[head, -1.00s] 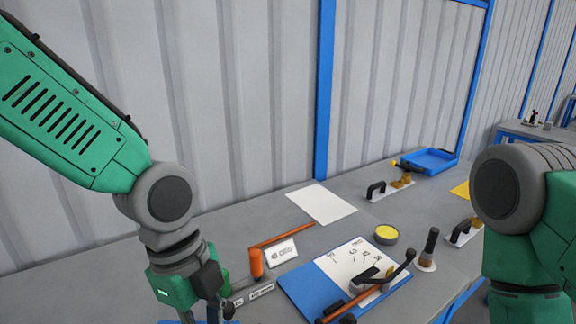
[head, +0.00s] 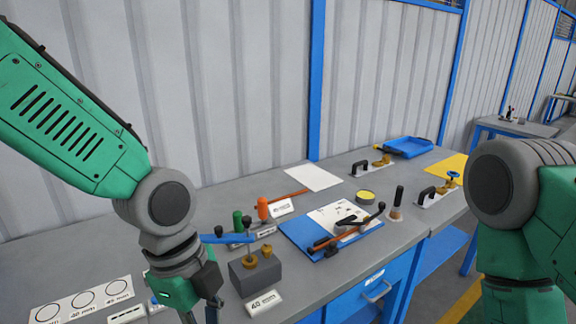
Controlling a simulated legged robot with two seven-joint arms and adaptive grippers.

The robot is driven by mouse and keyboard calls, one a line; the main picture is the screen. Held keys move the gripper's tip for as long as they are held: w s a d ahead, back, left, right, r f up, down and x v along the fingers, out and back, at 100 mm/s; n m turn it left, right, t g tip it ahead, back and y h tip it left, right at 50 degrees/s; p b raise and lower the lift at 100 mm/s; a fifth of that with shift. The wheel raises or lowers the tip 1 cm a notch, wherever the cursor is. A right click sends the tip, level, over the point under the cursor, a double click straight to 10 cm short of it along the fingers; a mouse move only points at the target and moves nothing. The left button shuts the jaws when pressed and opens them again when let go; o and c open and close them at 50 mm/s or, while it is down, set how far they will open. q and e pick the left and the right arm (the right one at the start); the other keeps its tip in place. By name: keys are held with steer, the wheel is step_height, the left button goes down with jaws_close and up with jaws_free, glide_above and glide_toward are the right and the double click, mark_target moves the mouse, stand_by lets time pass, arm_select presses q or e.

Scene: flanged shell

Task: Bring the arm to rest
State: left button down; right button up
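My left arm comes in from the left and hangs down in front of the bench. Its gripper (head: 200,314) is cut off by the bottom edge, so its fingertips and opening do not show clearly. My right arm stands at the right edge and its gripper is out of the picture. No flanged shell can be made out for certain in this view.
The grey bench (head: 225,205) holds a dark block (head: 240,280) with brass pieces close right of my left gripper. A blue clipboard (head: 298,233), a yellow tin (head: 365,196), a blue tray (head: 408,147) and a white label board (head: 85,300) also lie there.

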arm_select(q)
steer(key=s+a+f+n+b, duration=0.25)
steer(key=f+n, duration=0.35)
steer(key=f, duration=0.6)
steer(key=s+a+f+n+b, duration=0.25)
steer(key=f+n+b, duration=0.2)
steer(key=f, duration=0.75)
steer(key=s+a+f+n+y+b, duration=0.1)
steer(key=s+a+f+n+b, duration=0.1)
steer(key=s+a+f+n, duration=0.3)
steer(key=s+a+f+n+t+y+b, duration=0.1)
steer(key=s+a+f+n+b, duration=0.1)
steer(key=s+a+f+n, duration=0.3)
step_height(320, 180, down, 5)
steer(key=shift+a+r+n+t+b, duration=0.1)
steer(key=shift+a+n+t+b, duration=0.2)
steer(key=shift+a+n, duration=0.35)
arm_select(e)
step_height(320, 180, down, 12)
steer(key=shift+w+d+f, duration=0.2)
steer(key=shift+w+d, duration=0.2)
steer(key=shift+d, duration=0.05)
arm_select(q)
steer(key=shift+a, duration=0.1)
arm_select(e)
steer(key=shift+a, duration=0.2)
